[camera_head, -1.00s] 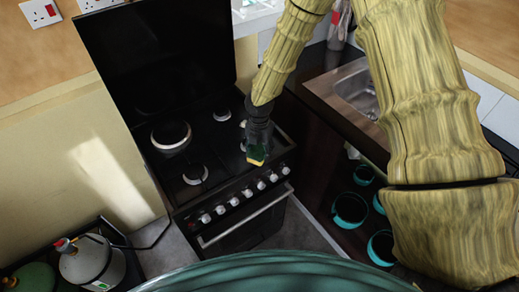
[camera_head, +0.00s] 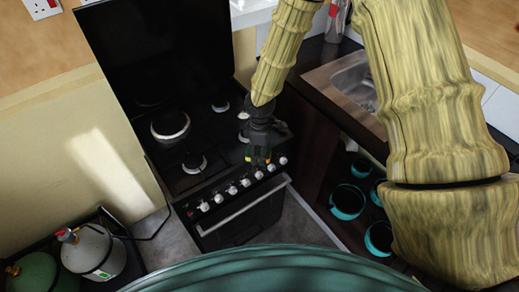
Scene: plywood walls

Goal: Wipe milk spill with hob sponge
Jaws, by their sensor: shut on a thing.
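My gripper (camera_head: 258,157) is shut on the sponge (camera_head: 258,153), which shows only as small yellow-green bits between and beside the dark fingers. The gripper hangs over the front right part of the black hob (camera_head: 217,167), near the front edge above the knobs. Whether the sponge touches the surface, I cannot tell. Whitish patches (camera_head: 243,116) show just left of my gripper's wrist at the right side of the hob. They may be spilt milk or part of a burner ring; my gripper hides some of that area.
Burners (camera_head: 170,126) sit on the left of the hob, with a raised black lid (camera_head: 155,50) behind. Knobs (camera_head: 232,190) and an oven handle (camera_head: 243,212) line its front. A sink (camera_head: 352,87) and dark counter lie right, teal-rimmed pots (camera_head: 347,202) below. Gas cylinders (camera_head: 93,250) stand lower left.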

